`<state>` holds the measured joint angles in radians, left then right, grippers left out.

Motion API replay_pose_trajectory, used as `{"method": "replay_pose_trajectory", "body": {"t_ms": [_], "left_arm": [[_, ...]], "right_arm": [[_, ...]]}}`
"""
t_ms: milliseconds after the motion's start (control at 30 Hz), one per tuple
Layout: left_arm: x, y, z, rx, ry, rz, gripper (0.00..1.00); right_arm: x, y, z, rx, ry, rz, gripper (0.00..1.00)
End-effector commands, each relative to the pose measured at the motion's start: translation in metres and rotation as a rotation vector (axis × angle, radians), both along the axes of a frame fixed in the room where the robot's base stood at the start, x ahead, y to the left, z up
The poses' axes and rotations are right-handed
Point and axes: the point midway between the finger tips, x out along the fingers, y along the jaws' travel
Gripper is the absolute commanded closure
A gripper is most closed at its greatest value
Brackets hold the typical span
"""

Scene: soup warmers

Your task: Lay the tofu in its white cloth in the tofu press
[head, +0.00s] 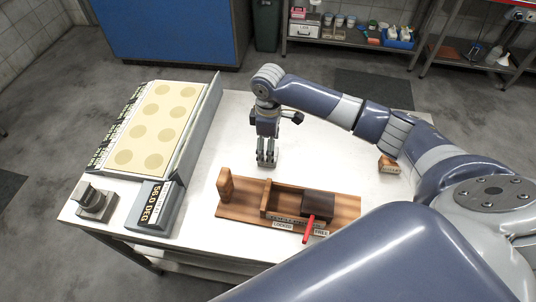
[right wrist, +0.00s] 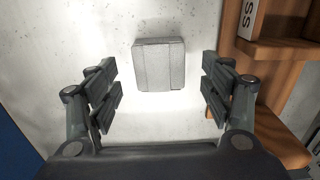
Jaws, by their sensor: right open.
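The tofu in its cloth shows as a pale grey-white block (right wrist: 159,65) on the white table in the right wrist view. In the head view I cannot make it out. My right gripper (head: 267,160) points down over the table behind the press; the right wrist view shows its fingers (right wrist: 160,92) spread and empty, with the block between and beyond them. The wooden tofu press (head: 228,212) has an open bay, a dark brown block and a red lever (head: 308,230) near labels reading LOCKED and FREE. Its edge also shows in the right wrist view (right wrist: 285,55). My left gripper is out of view.
A tray (head: 212,120) with a cream panel of round spots stands at the left. A small wooden block (head: 389,166) sits at the right. Table around my right gripper is clear.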

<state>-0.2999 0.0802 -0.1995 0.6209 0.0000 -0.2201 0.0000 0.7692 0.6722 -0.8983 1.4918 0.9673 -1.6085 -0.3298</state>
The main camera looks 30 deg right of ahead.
Motion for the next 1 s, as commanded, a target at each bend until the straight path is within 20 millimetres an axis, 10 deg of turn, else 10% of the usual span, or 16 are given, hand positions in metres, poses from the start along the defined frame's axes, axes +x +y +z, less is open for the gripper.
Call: {"method": "replay_pose_trajectory", "body": {"t_ms": [533,767,1000], "left_arm": [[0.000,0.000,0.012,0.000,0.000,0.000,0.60],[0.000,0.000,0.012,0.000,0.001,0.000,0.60],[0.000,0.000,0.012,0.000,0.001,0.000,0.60]], "right_arm": [[0.001,0.000,-0.042,-0.001,0.001,0.000,0.27],[0.001,0.000,-0.042,-0.001,0.001,-0.001,0.74],[0.001,0.000,-0.042,-0.001,0.001,-0.001,0.81]]}}
